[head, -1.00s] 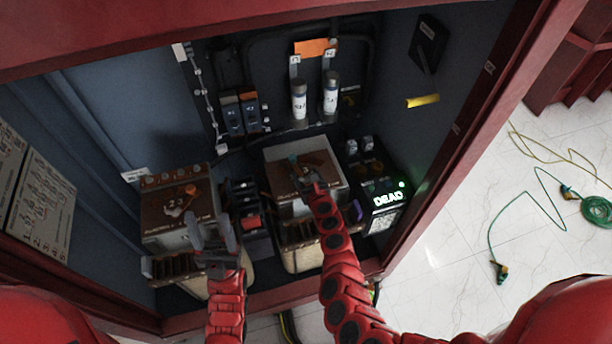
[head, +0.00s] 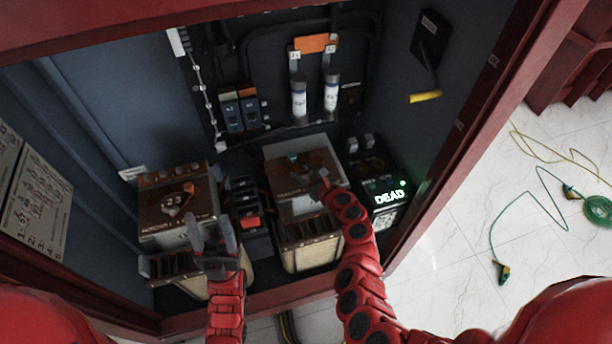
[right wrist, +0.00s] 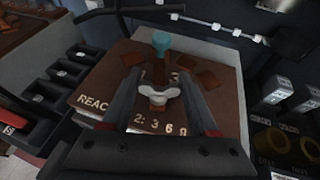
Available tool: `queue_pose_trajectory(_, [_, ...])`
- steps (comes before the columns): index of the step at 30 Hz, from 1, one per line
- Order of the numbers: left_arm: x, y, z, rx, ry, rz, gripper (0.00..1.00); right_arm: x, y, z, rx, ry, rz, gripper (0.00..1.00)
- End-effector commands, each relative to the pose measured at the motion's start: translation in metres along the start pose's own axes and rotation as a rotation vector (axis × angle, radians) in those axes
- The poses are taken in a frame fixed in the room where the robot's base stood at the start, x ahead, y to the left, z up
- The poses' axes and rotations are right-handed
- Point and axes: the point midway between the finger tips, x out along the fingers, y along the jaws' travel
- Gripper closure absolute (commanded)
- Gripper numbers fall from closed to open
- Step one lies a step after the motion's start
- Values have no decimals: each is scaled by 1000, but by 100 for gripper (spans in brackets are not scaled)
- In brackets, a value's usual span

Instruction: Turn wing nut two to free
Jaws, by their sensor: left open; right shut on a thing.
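A pale wing nut (right wrist: 158,95) sits on the brown top plate (right wrist: 112,84) of the right-hand box in the right wrist view. Behind it is a teal-topped post (right wrist: 161,42). My right gripper (right wrist: 160,84) has a finger on each side of the wing nut and is shut on it. In the head view my right gripper (head: 310,182) is over the right box (head: 290,160), its fingers small and partly hidden. My left gripper (head: 210,222) is open and empty in front of the left box (head: 160,205), which carries a similar pale fitting (head: 174,212) on top.
A dark unit with a red part (head: 250,221) stands between the boxes. Right of the right box is a device with a lit "DEAD" sign (head: 389,196). Two pale cylinders (head: 331,92) stand at the back. The red cabinet frame (head: 465,130) bounds the right side.

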Motion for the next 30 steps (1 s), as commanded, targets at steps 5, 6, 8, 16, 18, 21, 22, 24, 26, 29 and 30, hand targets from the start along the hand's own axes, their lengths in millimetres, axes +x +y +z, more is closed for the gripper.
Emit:
queue_pose_trajectory(5, [-20, 1, 3, 0, 0, 0, 43, 2, -4, -4, -65, 0, 147, 96])
queue_pose_trajectory(6, [-24, 1, 4, 0, 0, 0, 43, 2, -4, -4, -81, 0, 183, 96])
queue_pose_trajectory(8, [-31, 2, 5, 0, 0, 0, 43, 2, -4, -6, -102, 0, 235, 96])
queue_pose_trajectory(16, [-73, 4, 12, 0, 0, 0, 43, 3, -3, -10, -200, 4, 474, 96])
queue_pose_trajectory(18, [-85, 4, 14, 0, 0, 0, 43, 4, -3, -10, -222, 4, 523, 96])
queue_pose_trajectory(21, [-103, 5, 17, 0, 0, 0, 43, 3, -2, -11, -247, 5, 592, 96])
queue_pose_trajectory(22, [-108, 5, 18, 0, 0, 0, 43, 3, -2, -10, -256, 5, 608, 96])
queue_pose_trajectory(24, [-120, 6, 20, 0, 0, 0, 43, 4, -3, -10, -271, 4, 644, 96])
queue_pose_trajectory(26, [-130, 6, 22, 0, 0, 0, 43, 4, -2, -10, -283, 6, 674, 96])
queue_pose_trajectory(29, [-145, 7, 24, 0, 0, 0, 43, 3, -2, -9, -301, 5, 718, 96])
queue_pose_trajectory(30, [-151, 8, 26, 0, 0, 0, 43, 3, -2, -9, -308, 6, 734, 96])
